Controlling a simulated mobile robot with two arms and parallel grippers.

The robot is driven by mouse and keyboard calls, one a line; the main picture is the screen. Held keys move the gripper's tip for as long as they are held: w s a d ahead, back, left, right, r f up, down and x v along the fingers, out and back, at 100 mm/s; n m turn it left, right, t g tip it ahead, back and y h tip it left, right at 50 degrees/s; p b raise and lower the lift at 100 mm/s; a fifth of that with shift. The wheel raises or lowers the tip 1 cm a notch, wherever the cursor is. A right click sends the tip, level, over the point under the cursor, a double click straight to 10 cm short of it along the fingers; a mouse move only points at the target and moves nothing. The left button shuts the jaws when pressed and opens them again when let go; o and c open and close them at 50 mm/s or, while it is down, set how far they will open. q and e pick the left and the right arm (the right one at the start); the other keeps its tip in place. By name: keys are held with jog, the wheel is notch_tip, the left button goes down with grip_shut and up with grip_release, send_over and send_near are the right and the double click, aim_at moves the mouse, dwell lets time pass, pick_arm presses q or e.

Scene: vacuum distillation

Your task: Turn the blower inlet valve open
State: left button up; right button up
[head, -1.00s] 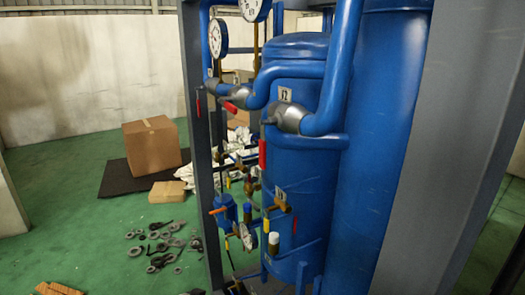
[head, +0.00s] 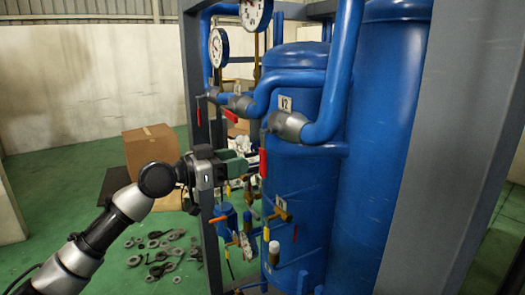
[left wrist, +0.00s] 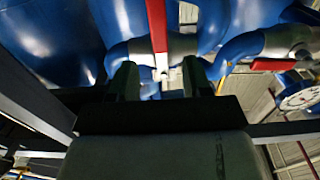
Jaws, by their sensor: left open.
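A grey valve body (head: 289,126) sits in the thick blue pipe in the head view, with a label plate above it. Its red lever handle (head: 263,161) hangs down. My left gripper (head: 250,164) is open just left of this handle, fingers pointing at it. In the left wrist view the red handle (left wrist: 157,24) appears ahead, in line with the gap between the fingertips (left wrist: 161,76). I cannot tell whether they touch. Two other red-handled valves show further left, with handles (head: 199,115) and (head: 230,116). No readable name marks the blower inlet valve. My right gripper is not in view.
A grey frame post (head: 192,70) stands left of the pipes, and a wide grey post (head: 436,150) on the right. Blue tanks (head: 299,175) stand behind the handle. Small brass valves (head: 281,208) lie below. A cardboard box (head: 148,146) and loose fittings lie on the green floor.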

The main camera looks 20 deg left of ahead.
aim_at(261, 156)
pick_arm(q)
jog(key=p+x, duration=0.2)
jog(key=x, duration=0.4)
jog(key=shift+w+d+r, duration=0.15)
jog(key=shift+r, duration=0.05)
jog(key=shift+w+d+f+p, duration=0.2)
jog(key=shift+w+d+p, duration=0.2)
jog(key=shift+w, duration=0.15)
jog(key=shift+c, duration=0.5)
grip_shut()
